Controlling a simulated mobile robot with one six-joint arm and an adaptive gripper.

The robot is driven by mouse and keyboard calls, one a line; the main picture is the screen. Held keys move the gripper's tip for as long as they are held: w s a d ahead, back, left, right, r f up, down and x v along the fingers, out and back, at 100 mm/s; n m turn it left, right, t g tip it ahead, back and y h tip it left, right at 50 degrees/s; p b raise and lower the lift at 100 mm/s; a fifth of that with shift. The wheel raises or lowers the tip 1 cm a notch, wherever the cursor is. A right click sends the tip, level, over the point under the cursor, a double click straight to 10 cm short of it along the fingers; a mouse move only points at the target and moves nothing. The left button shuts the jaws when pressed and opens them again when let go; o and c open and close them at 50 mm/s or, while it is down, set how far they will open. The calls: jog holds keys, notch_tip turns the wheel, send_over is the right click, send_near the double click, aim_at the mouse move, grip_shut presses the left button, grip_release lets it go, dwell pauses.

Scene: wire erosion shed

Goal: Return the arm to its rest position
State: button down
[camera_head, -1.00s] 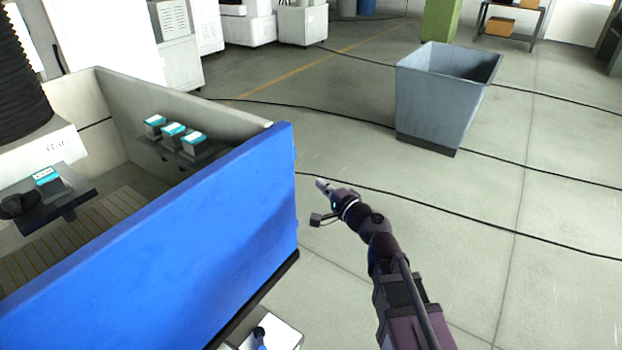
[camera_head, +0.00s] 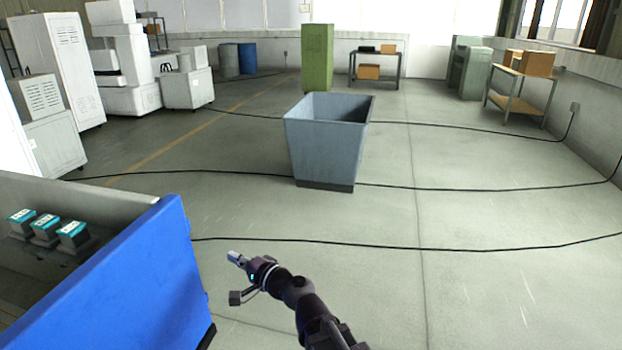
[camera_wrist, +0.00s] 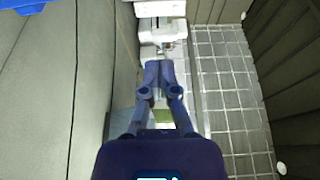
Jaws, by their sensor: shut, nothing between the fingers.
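My gripper (camera_head: 236,257) is at the end of my arm, in the lower middle of the head view. It is raised over the floor, to the right of the blue-walled tank (camera_head: 140,270), and apart from it. In the wrist view my gripper (camera_wrist: 158,66) shows with its fingertips together and nothing between them. My arm reaches up from the bottom edge of the head view, bent toward the left.
Teal-topped blocks (camera_head: 45,228) sit inside the tank. A grey bin (camera_head: 325,145) stands on the floor ahead. Black cables (camera_head: 400,247) cross the floor. A green cabinet (camera_head: 317,58) and tables (camera_head: 375,68) stand farther back. The floor at right is open.

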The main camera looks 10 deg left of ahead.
jog(key=shift+d, duration=0.1)
jog(key=w+d+f+n+g+h+p, duration=0.2)
jog(key=d+f+n+h+p, duration=0.15)
jog(key=d, duration=0.65)
jog(key=w+d+f+n+g+h+p, duration=0.1)
jog(key=d+f+n+g+h+p, duration=0.2)
jog(key=d, duration=0.8)
jog(key=s+d+f+m+g+h+p, duration=0.1)
jog(key=d+h, duration=0.4)
jog(key=d, duration=0.7)
jog(key=s+d+f+g+h+p, duration=0.1)
jog(key=d+h, duration=0.4)
jog(key=d, duration=0.7)
jog(key=s+p, duration=0.1)
jog(key=s, duration=0.1)
jog(key=shift+s+d+m, duration=0.3)
jog(key=shift+d+m, duration=0.05)
jog(key=shift+f, duration=0.1)
